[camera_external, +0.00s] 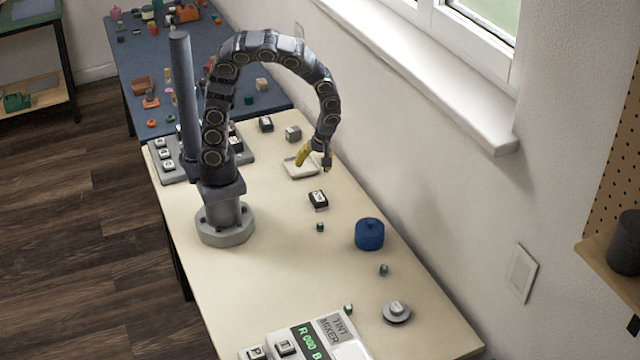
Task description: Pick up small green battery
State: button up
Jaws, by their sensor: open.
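My gripper (315,158) is open and empty, with one yellow finger and one dark finger. It points down above or beside a shallow pale tray (289,170) near the wall side of the cream table. Several small dark green pieces lie on the table. One green piece (320,227) is in front of a black and white box, a second green piece (383,270) is in front of the blue container, and a third green piece (348,309) is by the console. They are too small to tell which is the battery. My gripper is apart from all of them.
A blue round container (369,234) and a black and white box (318,199) stand on the cream table (260,280). A grey round item (396,312) sits near the front right. A tint mixer console (310,340) is at the front. The wall borders the right side.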

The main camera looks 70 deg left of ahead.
aim_at(320, 224)
jog(key=d+f+n, duration=0.2)
jog(key=f, duration=0.1)
jog(key=d+f+n+t+y, duration=0.1)
jog(key=d+f, duration=0.1)
jog(key=f, duration=0.2)
jog(key=d+f+n, duration=0.2)
jog(key=f, duration=0.1)
jog(key=shift+w+d+f+n+y, duration=0.15)
jog(key=shift+w+f+n+y, duration=0.15)
jog(key=shift+f+y, duration=0.1)
jog(key=shift+s+f, duration=0.1)
jog(key=shift+f, duration=0.25)
jog(key=x, duration=0.7)
jog(key=shift+f, duration=0.2)
grip_shut()
